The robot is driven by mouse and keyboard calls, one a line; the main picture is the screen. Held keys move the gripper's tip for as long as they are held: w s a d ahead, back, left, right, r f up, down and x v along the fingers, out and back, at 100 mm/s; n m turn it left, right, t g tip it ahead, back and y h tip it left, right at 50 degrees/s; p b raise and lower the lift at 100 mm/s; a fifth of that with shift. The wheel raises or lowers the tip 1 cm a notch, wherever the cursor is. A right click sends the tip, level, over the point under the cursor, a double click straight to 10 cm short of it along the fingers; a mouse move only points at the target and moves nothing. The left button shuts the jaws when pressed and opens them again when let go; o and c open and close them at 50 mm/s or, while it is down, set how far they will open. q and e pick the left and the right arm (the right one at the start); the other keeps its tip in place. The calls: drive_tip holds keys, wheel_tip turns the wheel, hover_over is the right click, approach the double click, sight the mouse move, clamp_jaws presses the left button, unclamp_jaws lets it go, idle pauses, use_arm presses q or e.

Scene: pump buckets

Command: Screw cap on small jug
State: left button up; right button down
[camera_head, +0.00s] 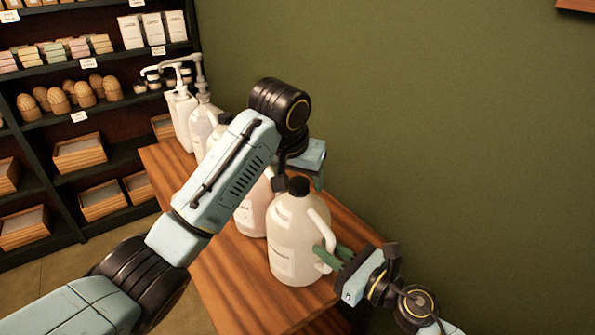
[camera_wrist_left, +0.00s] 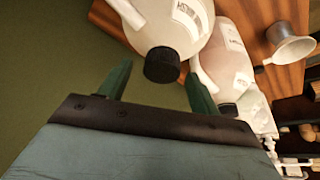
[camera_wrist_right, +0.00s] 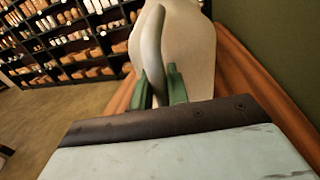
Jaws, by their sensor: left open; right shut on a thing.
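The jug (camera_head: 292,243) is a white, translucent bottle with a label and a side handle, standing upright on the wooden table. A black cap (camera_head: 298,186) sits on its neck; how tightly cannot be told. My left gripper (camera_wrist_left: 157,76) is open above the jug, with the cap (camera_wrist_left: 162,66) between its spread green fingertips and a gap on each side. In the head view it is partly hidden behind my left arm. My right gripper (camera_head: 332,255) is shut on the jug's handle (camera_wrist_right: 154,62), with a green finger on each side of it.
A second, pinkish jug (camera_head: 252,208) stands just behind the first. Pump bottles (camera_head: 188,112) stand at the table's far end. A metal funnel (camera_wrist_left: 290,47) shows in the left wrist view. The green wall (camera_head: 440,130) borders the table on the right; stocked shelves (camera_head: 70,65) stand at the left.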

use_arm(q)
drive_tip(key=v, duration=1.2)
use_arm(e)
drive_tip(key=c, duration=1.3)
unclamp_jaws()
use_arm(q)
drive_tip(key=shift+s, duration=0.1)
